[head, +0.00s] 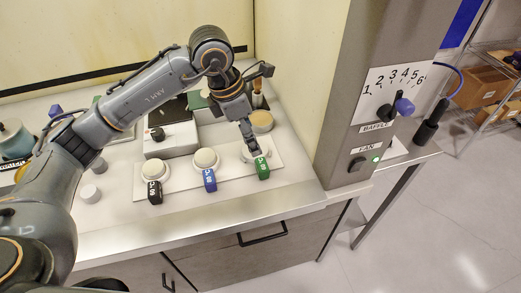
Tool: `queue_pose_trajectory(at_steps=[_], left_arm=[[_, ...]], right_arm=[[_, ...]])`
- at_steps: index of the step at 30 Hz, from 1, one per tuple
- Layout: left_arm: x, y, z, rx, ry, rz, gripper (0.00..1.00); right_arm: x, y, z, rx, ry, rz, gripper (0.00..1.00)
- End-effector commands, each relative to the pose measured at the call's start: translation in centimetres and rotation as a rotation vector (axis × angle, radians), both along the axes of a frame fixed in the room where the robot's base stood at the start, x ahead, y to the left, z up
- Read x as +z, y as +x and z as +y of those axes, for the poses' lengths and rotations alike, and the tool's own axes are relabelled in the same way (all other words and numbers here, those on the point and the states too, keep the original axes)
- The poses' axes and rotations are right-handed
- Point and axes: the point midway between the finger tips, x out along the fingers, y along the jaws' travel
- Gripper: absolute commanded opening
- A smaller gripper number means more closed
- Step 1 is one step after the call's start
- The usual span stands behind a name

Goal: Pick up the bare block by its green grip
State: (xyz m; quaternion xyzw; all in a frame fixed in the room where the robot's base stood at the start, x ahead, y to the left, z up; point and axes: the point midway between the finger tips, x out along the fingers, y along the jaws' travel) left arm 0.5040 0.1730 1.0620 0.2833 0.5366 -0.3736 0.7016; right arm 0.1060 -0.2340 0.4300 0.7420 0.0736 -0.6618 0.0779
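A green grip (263,168) with white markings sticks out toward the front edge of the bench, at the right of a row of three coloured grips. The pale round piece (247,155) behind it is partly covered by my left gripper (253,149). I cannot tell whether that piece is the bare block. My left gripper points down just behind the green grip, with its fingertips close to the round piece. Its fingers overlap in this view, so their opening and any contact are unclear. My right gripper is not in view.
Blue (210,180) and black (154,192) grips with pale round pieces stand to the left. A white box with a black knob (157,134) is behind them. A steel post (349,120) with a fan switch stands at right. The bench's front strip is clear.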

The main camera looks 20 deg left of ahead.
Motion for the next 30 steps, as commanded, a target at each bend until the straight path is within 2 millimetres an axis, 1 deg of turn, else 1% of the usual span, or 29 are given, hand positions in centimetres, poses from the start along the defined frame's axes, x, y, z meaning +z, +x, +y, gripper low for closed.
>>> queue_pose_trajectory(at_steps=[1, 6, 9, 11, 14, 18, 20, 21, 24, 30], left_arm=[[-1.0, 0.1, -0.3, 0.001, -0.001, 0.006, 0.74], [-4.0, 0.5, -1.0, 0.000, -0.002, 0.005, 0.74], [-5.1, 0.7, -1.2, 0.000, -0.002, 0.001, 0.74], [-5.5, 0.8, -1.3, 0.000, -0.001, 0.001, 0.74], [-6.0, 0.9, -1.4, -0.001, -0.001, 0.002, 0.74], [-7.7, 1.0, -1.7, 0.001, -0.001, 0.006, 0.74], [-8.6, 1.1, -1.9, -0.001, -0.001, 0.004, 0.74], [-9.4, 1.3, -2.0, 0.000, -0.001, 0.003, 0.74], [-10.3, 1.5, -2.2, 0.000, -0.001, 0.000, 0.74], [-10.8, 1.6, -2.3, -0.001, -0.001, -0.002, 0.74]], right_arm=[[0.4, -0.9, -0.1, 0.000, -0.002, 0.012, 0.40], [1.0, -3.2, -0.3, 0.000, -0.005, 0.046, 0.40], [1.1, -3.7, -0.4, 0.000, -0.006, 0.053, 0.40], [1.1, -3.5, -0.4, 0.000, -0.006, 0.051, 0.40], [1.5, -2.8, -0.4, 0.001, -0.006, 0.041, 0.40], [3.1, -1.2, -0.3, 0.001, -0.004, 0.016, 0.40], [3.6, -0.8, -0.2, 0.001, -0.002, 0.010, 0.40], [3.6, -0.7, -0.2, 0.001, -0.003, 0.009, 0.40], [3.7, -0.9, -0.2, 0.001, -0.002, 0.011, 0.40], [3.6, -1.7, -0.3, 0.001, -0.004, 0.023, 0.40]])
